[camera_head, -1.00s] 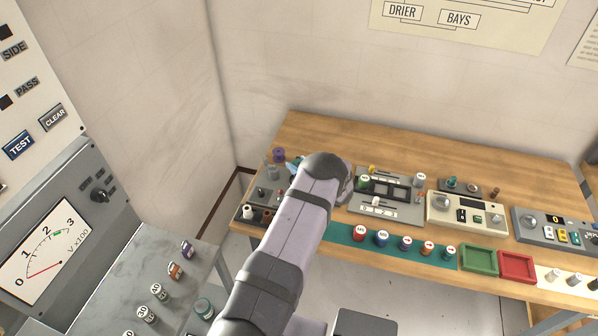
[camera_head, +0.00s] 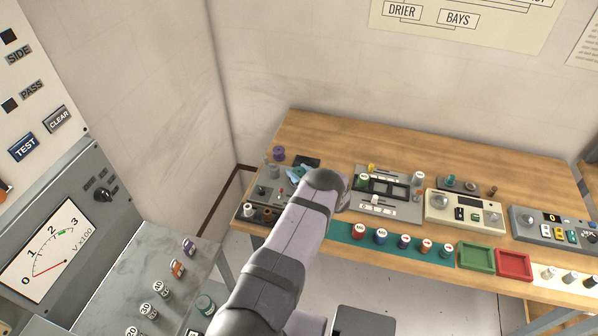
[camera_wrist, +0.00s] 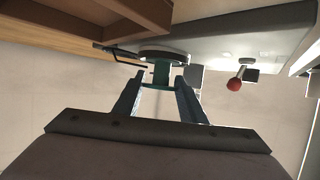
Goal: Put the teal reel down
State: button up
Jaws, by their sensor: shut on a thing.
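My gripper (camera_wrist: 157,90) is shut on the teal reel (camera_wrist: 161,74) in the wrist view. Its two blue-grey fingers lie either side of the reel's teal body. A dark round disc (camera_wrist: 163,54) shows right beyond the reel; I cannot tell whether the two touch. In the head view, my gripper (camera_head: 298,172) shows as light blue fingers over the far left part of the wooden bench (camera_head: 400,150), left of my wrist. I cannot make out the held reel there.
A purple reel (camera_head: 278,153) stands at the bench's back left. Left of my arm sits a grey box with a red-tipped lever (camera_head: 281,189), whose red knob (camera_wrist: 234,84) shows in the wrist view. A grey slotted panel (camera_head: 400,208) lies right. The back middle bench is clear.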

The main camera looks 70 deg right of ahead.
jog(key=shift+f, duration=0.2)
jog(key=o, duration=1.1)
jog(key=shift+o, duration=0.2)
jog(key=shift+r, duration=0.1)
jog(key=shift+r, duration=0.25)
jog(key=shift+s+a, duration=0.4)
jog(key=shift+s, duration=0.05)
jog(key=b+v, duration=0.3)
jog(key=v, duration=0.7)
jog(key=shift+s+a+r, duration=0.2)
jog(key=shift+r, duration=0.05)
jog(key=shift+w, duration=0.1)
